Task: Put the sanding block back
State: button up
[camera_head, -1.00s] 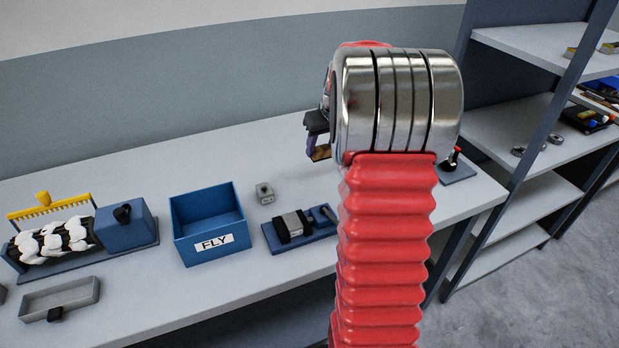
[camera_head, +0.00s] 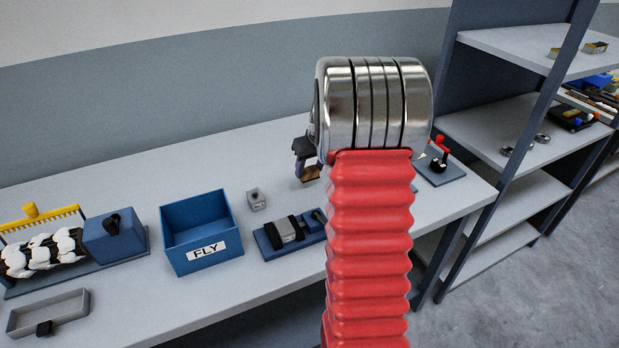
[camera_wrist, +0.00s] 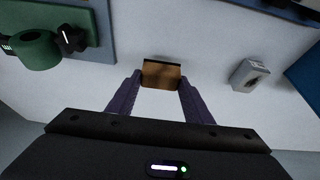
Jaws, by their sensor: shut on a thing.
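The sanding block (camera_wrist: 161,75) is a tan-brown block with a dark edge, held between the two purple fingers of my gripper (camera_wrist: 161,84) in the wrist view. In the head view my gripper (camera_head: 306,166) is partly hidden behind my arm, over the bench near its back. The brown block (camera_head: 309,175) shows just below the fingers. I cannot tell whether the block touches the bench top.
A blue FLY bin (camera_head: 203,228), a small grey block (camera_head: 255,199) and a blue-based device (camera_head: 286,233) stand on the bench left of my arm. A red-handled lever device (camera_head: 440,163) is at the right end. Grey shelves (camera_head: 520,125) stand beyond.

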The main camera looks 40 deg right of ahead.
aim_at(311, 172)
jog(key=shift+f, duration=1.8)
jog(key=o, duration=1.3)
jog(key=shift+f, duration=0.1)
jog(key=v, duration=1.2)
